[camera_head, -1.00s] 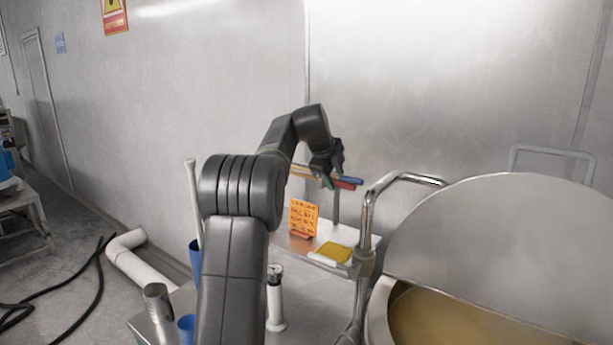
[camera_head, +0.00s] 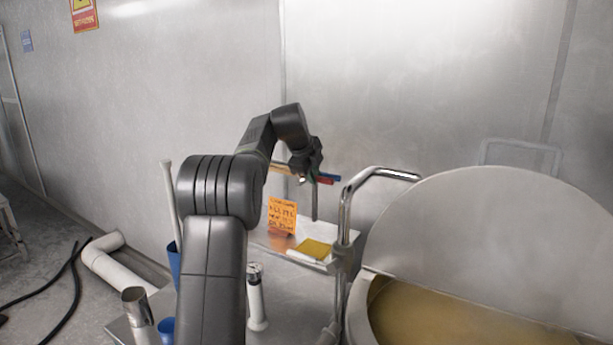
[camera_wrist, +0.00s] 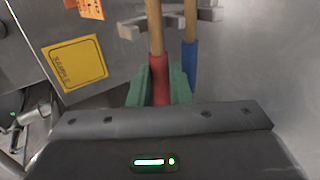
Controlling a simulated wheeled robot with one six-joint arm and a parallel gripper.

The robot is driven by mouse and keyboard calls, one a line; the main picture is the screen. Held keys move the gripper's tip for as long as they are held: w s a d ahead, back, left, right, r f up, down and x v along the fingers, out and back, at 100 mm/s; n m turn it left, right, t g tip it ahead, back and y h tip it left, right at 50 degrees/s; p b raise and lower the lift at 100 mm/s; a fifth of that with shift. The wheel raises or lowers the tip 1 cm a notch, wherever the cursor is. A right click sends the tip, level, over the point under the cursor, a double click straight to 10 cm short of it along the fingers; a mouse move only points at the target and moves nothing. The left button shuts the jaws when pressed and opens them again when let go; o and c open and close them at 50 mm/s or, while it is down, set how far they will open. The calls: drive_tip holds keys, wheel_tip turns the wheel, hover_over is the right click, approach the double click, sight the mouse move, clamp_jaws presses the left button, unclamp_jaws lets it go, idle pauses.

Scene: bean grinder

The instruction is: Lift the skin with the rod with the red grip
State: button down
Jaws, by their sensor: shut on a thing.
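The rod with the red grip (camera_wrist: 160,78) lies between the green fingers of my gripper (camera_wrist: 159,90), which is shut on the red grip. Its wooden shaft (camera_wrist: 154,25) runs away over a grey rack (camera_wrist: 190,22). In the head view the red grip (camera_head: 326,181) shows beside my gripper (camera_head: 308,175). The open pot (camera_head: 362,310) stands at the right with a yellowish-brown surface (camera_head: 430,312) inside, which may be the skin. I cannot tell whether the rod still touches the rack.
A rod with a blue grip (camera_wrist: 190,65) lies close beside the red one. A yellow sample square (camera_head: 316,248) and orange note (camera_head: 282,216) sit below. Blue cups (camera_head: 166,328) stand at lower left.

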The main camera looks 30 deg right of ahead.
wheel_tip(320, 180, up, 9)
drive_tip(key=p, duration=0.2)
drive_tip(key=shift+r, duration=0.15)
idle(0.7)
